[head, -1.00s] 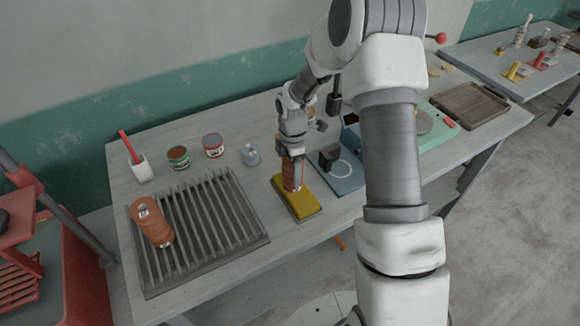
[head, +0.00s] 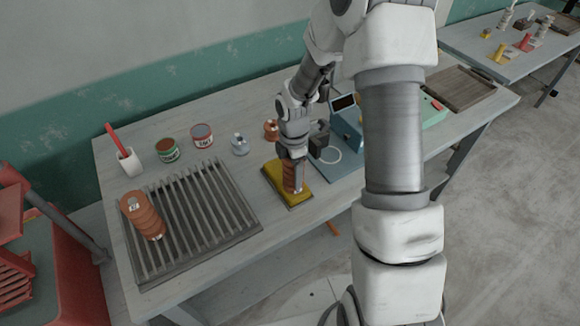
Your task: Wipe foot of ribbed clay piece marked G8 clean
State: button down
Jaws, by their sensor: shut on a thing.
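A ribbed orange-brown clay piece (head: 292,176) stands about upright over a yellow sponge pad (head: 272,177). Its foot appears to touch the sponge, toward the near right part. My gripper (head: 293,160) is shut on the upper part of this piece from above and hides its top; no mark can be read on it. A second ribbed clay piece (head: 146,218) rests on the slatted rack (head: 205,225) at the left, with a pale label too small to read.
Behind are a white cup with a red stick (head: 128,160), two cans (head: 167,150) (head: 202,136), a small grey-blue jar (head: 239,145) and an orange item (head: 271,130). Bare tabletop separates rack and sponge.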

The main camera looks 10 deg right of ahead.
jog(key=shift+w+a, duration=0.4)
jog(key=shift+w, duration=0.8)
jog(key=shift+w+a, duration=0.4)
jog(key=shift+w, duration=0.85)
jog(key=shift+w+a, duration=0.4)
jog(key=shift+w, duration=0.8)
jog(key=shift+s, duration=0.1)
jog(key=shift+s+d, duration=0.4)
jog(key=shift+s, duration=0.85)
jog(key=shift+s+d, duration=0.4)
jog(key=shift+s, duration=0.8)
jog(key=shift+s+d, duration=0.4)
jog(key=shift+s, duration=0.85)
jog(key=shift+w, duration=0.1)
jog(key=shift+w+a, duration=0.4)
jog(key=shift+w, duration=0.85)
jog(key=shift+w+a, duration=0.4)
jog(key=shift+w, duration=0.85)
jog(key=shift+w+a, duration=0.4)
jog(key=shift+w, duration=0.85)
jog(key=shift+r, duration=0.15)
notch_tip(320, 180, up, 7)
jog(key=p, duration=0.4)
